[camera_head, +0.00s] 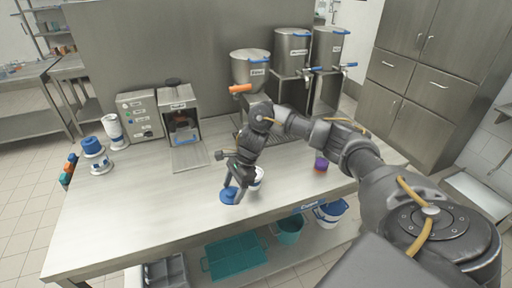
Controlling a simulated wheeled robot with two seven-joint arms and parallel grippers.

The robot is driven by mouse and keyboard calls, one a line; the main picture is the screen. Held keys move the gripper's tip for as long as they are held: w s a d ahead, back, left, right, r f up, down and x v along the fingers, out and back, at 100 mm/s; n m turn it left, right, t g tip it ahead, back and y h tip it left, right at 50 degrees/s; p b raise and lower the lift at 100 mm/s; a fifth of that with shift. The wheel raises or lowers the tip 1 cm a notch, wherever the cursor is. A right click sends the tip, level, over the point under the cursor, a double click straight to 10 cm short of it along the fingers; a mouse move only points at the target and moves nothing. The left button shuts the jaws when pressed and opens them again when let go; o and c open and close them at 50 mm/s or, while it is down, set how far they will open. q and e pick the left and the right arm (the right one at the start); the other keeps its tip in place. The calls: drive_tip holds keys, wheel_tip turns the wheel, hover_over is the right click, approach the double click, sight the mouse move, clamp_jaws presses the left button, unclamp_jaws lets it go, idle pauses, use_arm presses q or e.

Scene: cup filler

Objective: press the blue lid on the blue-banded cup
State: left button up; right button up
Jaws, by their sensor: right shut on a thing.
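My right gripper (236,190) reaches down over the front middle of the steel table and is shut on the blue lid (229,196). The lid is low, close to the tabletop; I cannot tell whether it touches the table. A white cup (258,177) stands just right of the gripper, partly hidden behind it. Its band is not clearly visible, so I cannot tell if it is the blue-banded cup. My left gripper is not in view.
Blue lids (92,146) and a white-and-blue stack (115,131) stand at the left. A purple cup (321,163) stands at the right. Machines (140,113) and steel urns (293,50) line the back. The table's (120,215) front left is clear.

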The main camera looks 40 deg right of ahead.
drive_tip(key=w+d+r+m+t+h+p, duration=0.1)
drive_tip(key=w+d+r+m, duration=0.1)
drive_tip(key=d+m, duration=0.2)
drive_tip(key=w+d+r+m+t+p, duration=0.1)
drive_tip(key=w+d+r+m, duration=0.1)
drive_tip(key=d, duration=0.8)
drive_tip(key=shift+r+m+t+h, duration=0.4)
drive_tip(key=shift+r+m, duration=0.35)
drive_tip(key=shift+m, duration=0.35)
drive_tip(key=shift+f, duration=0.1)
wheel_tip(320, 180, down, 5)
drive_tip(key=b, duration=0.4)
drive_tip(key=shift+f+b, duration=0.7)
drive_tip(key=shift+w+a, duration=0.1)
drive_tip(key=shift+a, duration=0.05)
drive_tip(key=shift+f+b, duration=0.35)
drive_tip(key=shift+b, duration=0.15)
